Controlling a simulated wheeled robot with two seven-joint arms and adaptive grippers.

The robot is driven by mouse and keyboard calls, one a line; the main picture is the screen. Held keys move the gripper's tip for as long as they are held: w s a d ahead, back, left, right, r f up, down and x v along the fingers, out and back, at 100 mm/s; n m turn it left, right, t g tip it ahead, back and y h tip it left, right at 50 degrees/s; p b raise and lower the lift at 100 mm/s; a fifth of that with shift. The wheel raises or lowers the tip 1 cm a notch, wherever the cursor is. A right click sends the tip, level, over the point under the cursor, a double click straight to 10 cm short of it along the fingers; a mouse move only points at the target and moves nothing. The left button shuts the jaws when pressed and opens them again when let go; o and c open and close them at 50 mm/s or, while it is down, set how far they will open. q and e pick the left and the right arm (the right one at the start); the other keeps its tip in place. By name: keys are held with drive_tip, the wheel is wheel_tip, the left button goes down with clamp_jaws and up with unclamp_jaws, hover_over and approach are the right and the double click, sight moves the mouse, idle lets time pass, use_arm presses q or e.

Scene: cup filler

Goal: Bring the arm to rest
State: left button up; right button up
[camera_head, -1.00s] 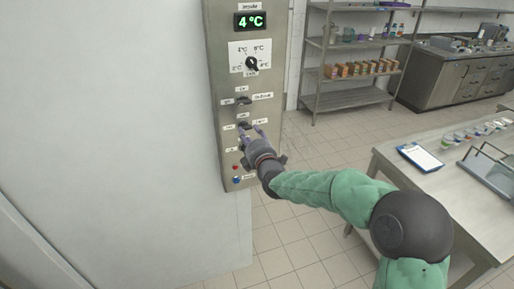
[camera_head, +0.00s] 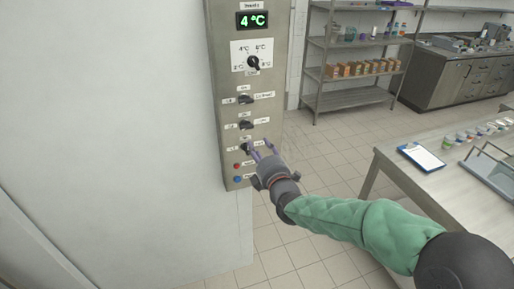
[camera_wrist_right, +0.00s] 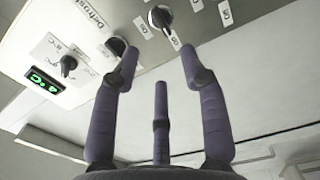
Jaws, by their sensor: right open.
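My right gripper (camera_head: 262,148) is open and empty, with its fingertips in front of the lower part of the grey control panel (camera_head: 228,80). In the right wrist view its purple fingers (camera_wrist_right: 158,70) are spread, with the panel beyond them. The panel has a green 4 °C display (camera_head: 252,20), a round dial (camera_head: 253,63) and several dark switches below, among them an upper switch (camera_head: 245,99) and a middle switch (camera_head: 246,125). The lowest switch (camera_head: 245,148) is close to the fingertips; I cannot tell whether they touch. My left gripper is out of view.
A steel table (camera_head: 412,188) with a clipboard (camera_head: 421,157), small jars (camera_head: 470,135) and a metal rack (camera_head: 492,170) stands to the right. Shelves (camera_head: 350,98) stand at the back. The tiled floor (camera_head: 318,160) between panel and table is clear.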

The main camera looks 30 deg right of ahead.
drive_tip(key=s+a+f+m+g+y, duration=0.1)
drive_tip(key=a+f+m+g+y, duration=0.2)
drive_tip(key=f, duration=0.7)
drive_tip(key=a+f+m+g, duration=0.25)
drive_tip(key=a+f, duration=0.25)
drive_tip(key=f, duration=0.5)
drive_tip(key=s+a+f+m+g+y, duration=0.1)
drive_tip(key=a+f+m+g+y, duration=0.3)
drive_tip(key=f, duration=0.6)
drive_tip(key=s+a+f+m+g, duration=0.4)
drive_tip(key=s+a+f, duration=0.3)
drive_tip(key=s+f, duration=0.3)
drive_tip(key=s+a+f+m+g+y, duration=0.1)
drive_tip(key=s+a+f+m+g, duration=0.2)
drive_tip(key=s+a+f, duration=0.4)
drive_tip(key=s+f+m, duration=0.1)
drive_tip(key=s+f, duration=0.2)
drive_tip(key=s, duration=0.1)
drive_tip(key=shift+g, duration=0.35)
